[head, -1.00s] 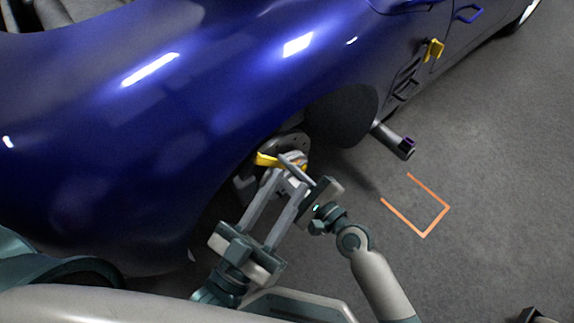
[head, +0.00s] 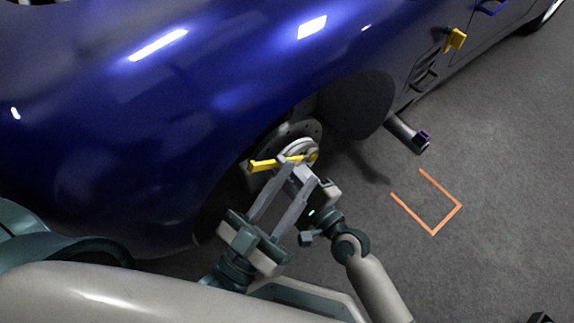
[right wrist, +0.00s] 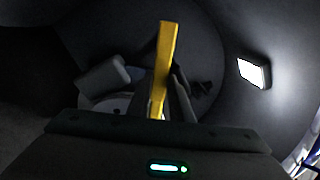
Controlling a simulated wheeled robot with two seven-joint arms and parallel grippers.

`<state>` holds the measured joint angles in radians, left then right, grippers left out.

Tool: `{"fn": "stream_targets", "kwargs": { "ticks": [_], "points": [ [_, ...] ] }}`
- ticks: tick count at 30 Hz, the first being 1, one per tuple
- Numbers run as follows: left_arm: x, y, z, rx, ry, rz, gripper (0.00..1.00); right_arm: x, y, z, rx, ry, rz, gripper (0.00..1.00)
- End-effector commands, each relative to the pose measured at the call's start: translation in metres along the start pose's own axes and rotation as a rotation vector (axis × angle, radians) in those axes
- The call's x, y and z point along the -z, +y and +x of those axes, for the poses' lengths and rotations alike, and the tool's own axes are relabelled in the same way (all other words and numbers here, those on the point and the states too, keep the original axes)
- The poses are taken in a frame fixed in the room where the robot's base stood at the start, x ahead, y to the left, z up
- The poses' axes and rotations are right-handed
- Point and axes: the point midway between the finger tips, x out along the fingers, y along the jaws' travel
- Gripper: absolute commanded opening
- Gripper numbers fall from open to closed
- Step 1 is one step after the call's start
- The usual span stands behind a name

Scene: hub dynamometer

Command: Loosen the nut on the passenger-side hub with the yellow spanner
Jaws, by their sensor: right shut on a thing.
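The yellow spanner (head: 263,165) lies across the front of the passenger-side hub (head: 300,150). Its left end points out to the left, and its right end is at the hub's centre. The nut is hidden or too small to tell. My right gripper (head: 297,172) is shut on the spanner's middle; in the right wrist view the spanner (right wrist: 166,60) stands upright ahead of the gripper. My left gripper (head: 296,174) has its two long fingers apart, just in front of the hub and overlapping the right gripper in the picture. I cannot tell whether they touch.
The blue car body (head: 200,110) arches over the hub. A dark rounded panel (head: 358,105) and a grey tube with a purple end (head: 408,133) are right of it. A yellow part (head: 455,40) is on the car's side. An orange outline (head: 433,232) marks clear grey floor.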

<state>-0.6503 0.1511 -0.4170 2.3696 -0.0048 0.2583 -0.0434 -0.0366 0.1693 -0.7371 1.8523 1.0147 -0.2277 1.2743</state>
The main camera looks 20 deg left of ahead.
Motion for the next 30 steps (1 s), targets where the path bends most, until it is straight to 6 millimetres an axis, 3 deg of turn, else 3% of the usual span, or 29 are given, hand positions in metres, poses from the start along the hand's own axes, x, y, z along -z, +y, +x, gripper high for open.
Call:
{"fn": "stream_targets", "kwargs": {
  "ticks": [13, 30],
  "points": [
    [0.016, 0.002, 0.007, 0.000, 0.000, 0.000, 0.31, 0.000, -0.020, 0.000, 0.002, 0.001, 0.110, 0.00],
    [0.015, 0.002, 0.006, 0.000, 0.000, 0.000, 0.31, 0.001, -0.020, 0.000, 0.003, 0.000, 0.117, 0.00]
  ]
}}
